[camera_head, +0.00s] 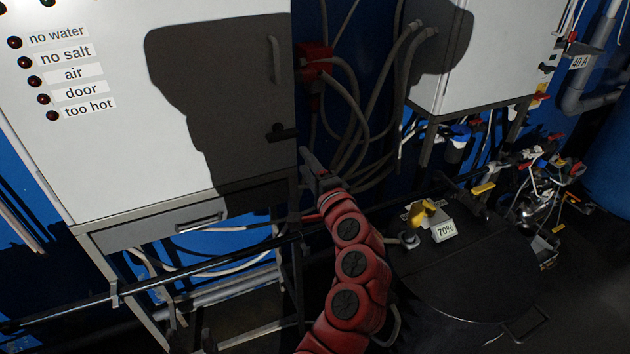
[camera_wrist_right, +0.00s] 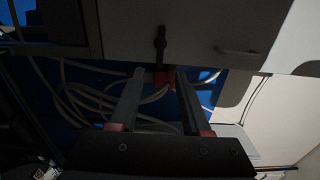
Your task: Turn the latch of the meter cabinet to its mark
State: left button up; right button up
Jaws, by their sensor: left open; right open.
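The white meter cabinet (camera_head: 110,140) stands at the left in the head view, its lower right part in dark shadow. Its black latch (camera_head: 282,132) lies roughly level near the door's right edge, below a vertical handle (camera_head: 274,60). I cannot make out the mark. My right gripper (camera_head: 308,168) is open and empty, just below and to the right of the latch. In the right wrist view the latch (camera_wrist_right: 160,42) appears upright, ahead of the two spread fingers (camera_wrist_right: 160,76) and apart from them. My left gripper is not in view.
A red box (camera_head: 314,60) with grey hoses is on the blue wall right of the cabinet. A second white cabinet (camera_head: 480,50) stands farther right. A black drum (camera_head: 470,275) carries a yellow valve (camera_head: 422,212) and a 70% tag (camera_head: 446,231). A dark rail (camera_head: 190,260) crosses below the drawer.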

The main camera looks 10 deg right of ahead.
jog(key=p+v, duration=0.3)
jog(key=v, duration=0.1)
jog(key=shift+s, duration=0.1)
dwell(0.4)
